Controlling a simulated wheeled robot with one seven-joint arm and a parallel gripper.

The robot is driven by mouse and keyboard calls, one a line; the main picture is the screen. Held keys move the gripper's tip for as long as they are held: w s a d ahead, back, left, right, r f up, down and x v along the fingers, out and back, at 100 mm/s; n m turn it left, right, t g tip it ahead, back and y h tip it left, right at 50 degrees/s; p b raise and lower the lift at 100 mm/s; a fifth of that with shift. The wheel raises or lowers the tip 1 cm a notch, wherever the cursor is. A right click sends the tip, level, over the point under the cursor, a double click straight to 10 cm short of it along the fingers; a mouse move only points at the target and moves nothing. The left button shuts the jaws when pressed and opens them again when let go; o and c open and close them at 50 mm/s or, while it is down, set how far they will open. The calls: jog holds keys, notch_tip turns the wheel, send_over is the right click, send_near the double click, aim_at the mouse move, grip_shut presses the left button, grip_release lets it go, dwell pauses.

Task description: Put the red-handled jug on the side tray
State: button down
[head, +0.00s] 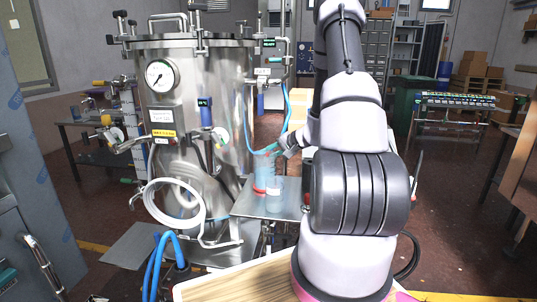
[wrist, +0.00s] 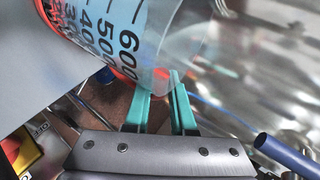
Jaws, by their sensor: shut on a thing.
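The clear jug (head: 263,172) stands upright at the side tray in the head view, with red near its bottom. I cannot tell whether it rests on the tray or hangs just above. In the wrist view the jug (wrist: 105,28) fills the top, with black volume marks and a bluish tint. My gripper (wrist: 162,82) is shut on the jug, its teal fingers at a reddish part by the wall; the grip itself is partly hidden. My gripper (head: 283,150) reaches in from the right in the head view. The side tray (head: 245,207) is a flat grey metal plate beside the steel tank.
The large steel tank (head: 175,95) with gauge and valves stands directly left of and behind the tray. A coiled white hose (head: 165,205) hangs on its front. Blue hoses (head: 163,255) rise below. A small white item (head: 275,187) shows beside the jug's base.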

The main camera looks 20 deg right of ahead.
jog(key=shift+f, duration=0.15)
jog(key=c, duration=0.8)
grip_release()
jog(key=shift+o, duration=0.2)
